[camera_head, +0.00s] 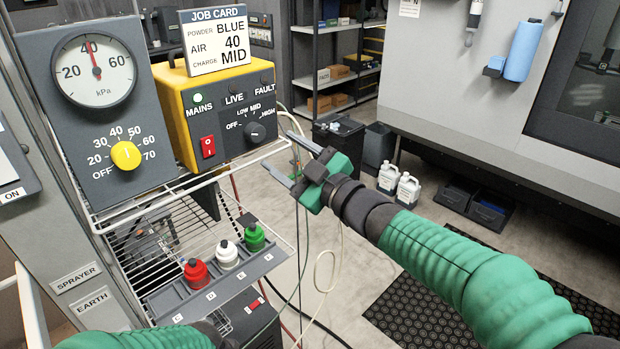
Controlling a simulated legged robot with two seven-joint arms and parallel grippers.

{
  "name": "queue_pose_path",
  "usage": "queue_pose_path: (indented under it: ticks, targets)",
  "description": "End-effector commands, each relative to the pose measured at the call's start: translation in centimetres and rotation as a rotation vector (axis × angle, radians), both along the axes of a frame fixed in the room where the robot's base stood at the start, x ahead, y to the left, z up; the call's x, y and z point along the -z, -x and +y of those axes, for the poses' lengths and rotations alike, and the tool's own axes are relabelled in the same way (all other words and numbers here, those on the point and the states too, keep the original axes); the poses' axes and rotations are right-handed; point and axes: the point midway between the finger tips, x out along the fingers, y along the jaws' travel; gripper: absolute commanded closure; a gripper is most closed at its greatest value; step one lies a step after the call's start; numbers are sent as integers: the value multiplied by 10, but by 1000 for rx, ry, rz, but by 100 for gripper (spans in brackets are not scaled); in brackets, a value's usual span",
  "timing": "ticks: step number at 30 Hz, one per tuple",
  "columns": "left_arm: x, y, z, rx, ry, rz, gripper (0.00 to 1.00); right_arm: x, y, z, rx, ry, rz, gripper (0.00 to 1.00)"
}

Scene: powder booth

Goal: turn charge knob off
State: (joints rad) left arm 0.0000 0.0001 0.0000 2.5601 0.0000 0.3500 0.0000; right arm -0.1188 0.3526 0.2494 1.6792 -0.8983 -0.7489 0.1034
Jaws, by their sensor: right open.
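The charge knob (257,132) is a black dial on the dark front of the yellow powder unit (172,98). Its scale reads OFF, LOW, MID and HIGH; I cannot tell surely which mark its pointer meets. My right gripper (278,151) is open and empty, its two grey fingers pointing left toward the unit. It is just below and right of the knob, apart from it in the picture. My left arm's green sleeve (135,339) shows at the bottom left; its gripper fingers are not visible.
A job card (216,40) reading BLUE, 40, MID stands on the unit. A red switch (208,147) is left of the knob. A gauge panel with a yellow knob (126,155) stands further left. A wire shelf and a rack with red, white and green bottles (228,254) are below.

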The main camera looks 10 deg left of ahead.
Motion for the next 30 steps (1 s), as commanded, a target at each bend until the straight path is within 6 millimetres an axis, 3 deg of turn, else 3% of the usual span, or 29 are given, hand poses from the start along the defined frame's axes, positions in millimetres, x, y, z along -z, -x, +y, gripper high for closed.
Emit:
queue_pose_path:
  ticks: [3, 9, 23, 26, 29, 30]
  targets:
    - [11, 0, 0, 0, 0, 0, 100, 7, 21, -29, 3, 2, -2, 41]
    - [17, 0, 0, 0, 0, 0, 100, 9, 46, -61, 1, 1, -2, 41]
    - [17, 0, 0, 0, 0, 0, 100, 13, 51, -73, 16, 1, 12, 41]
    - [17, 0, 0, 0, 0, 0, 100, 37, 37, -95, 121, 8, 93, 41]
    - [17, 0, 0, 0, 0, 0, 100, 90, 21, -144, 326, 26, 268, 41]
    - [17, 0, 0, 0, 0, 0, 100, 118, 20, -168, 419, 36, 358, 41]
